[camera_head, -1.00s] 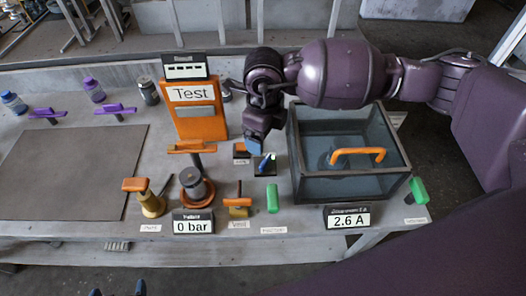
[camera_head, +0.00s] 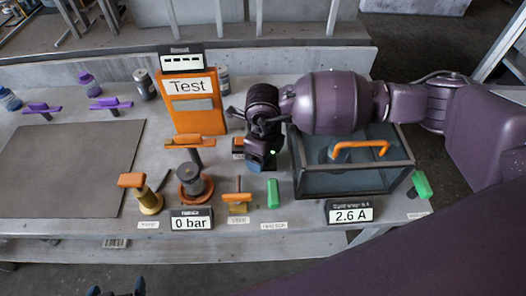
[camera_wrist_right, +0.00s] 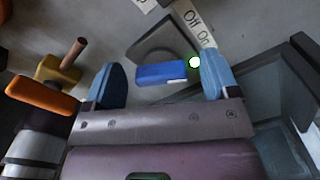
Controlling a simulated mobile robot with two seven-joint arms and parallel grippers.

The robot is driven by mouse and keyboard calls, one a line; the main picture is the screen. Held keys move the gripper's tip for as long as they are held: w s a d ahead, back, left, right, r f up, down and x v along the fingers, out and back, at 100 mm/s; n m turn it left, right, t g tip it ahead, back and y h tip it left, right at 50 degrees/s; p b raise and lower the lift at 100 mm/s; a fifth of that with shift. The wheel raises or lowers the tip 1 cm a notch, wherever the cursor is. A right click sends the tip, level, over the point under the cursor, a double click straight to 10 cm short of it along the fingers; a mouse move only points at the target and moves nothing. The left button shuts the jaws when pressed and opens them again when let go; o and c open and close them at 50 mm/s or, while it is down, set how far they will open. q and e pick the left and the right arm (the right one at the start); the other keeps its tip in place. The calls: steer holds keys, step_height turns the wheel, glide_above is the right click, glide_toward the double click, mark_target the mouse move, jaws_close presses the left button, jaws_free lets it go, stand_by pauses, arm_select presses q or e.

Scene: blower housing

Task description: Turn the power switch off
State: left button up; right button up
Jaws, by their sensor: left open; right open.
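The power switch shows in the right wrist view as a blue lever (camera_wrist_right: 162,74) on a grey square base. A bright white-green light (camera_wrist_right: 194,62) is at its right end, near an "Off On" label (camera_wrist_right: 197,24). My right gripper (camera_wrist_right: 161,82) is open, with one blue finger on each side of the lever; whether either finger touches it I cannot tell. In the head view my right gripper (camera_head: 262,163) covers most of the switch, and a small green glow shows there. My left gripper (camera_head: 117,291) is open at the bottom edge, away from the bench things.
A glass tank (camera_head: 345,178) with an orange handle stands close right of my right gripper. An orange Test box (camera_head: 190,108), an orange valve handle (camera_head: 196,141) and a green block (camera_head: 272,194) are nearby. Displays read 0 bar and 2.6 A. The dark mat (camera_head: 65,165) is bare.

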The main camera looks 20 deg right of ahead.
steer(key=c, duration=0.9)
steer(key=n, duration=0.6)
steer(key=shift+s+b, duration=0.15)
steer(key=shift+b, duration=0.15)
steer(key=n, duration=0.4)
steer(key=shift+s, duration=0.1)
steer(key=shift+n+b, duration=0.4)
steer(key=shift+n, duration=0.5)
steer(key=shift+a, duration=0.1)
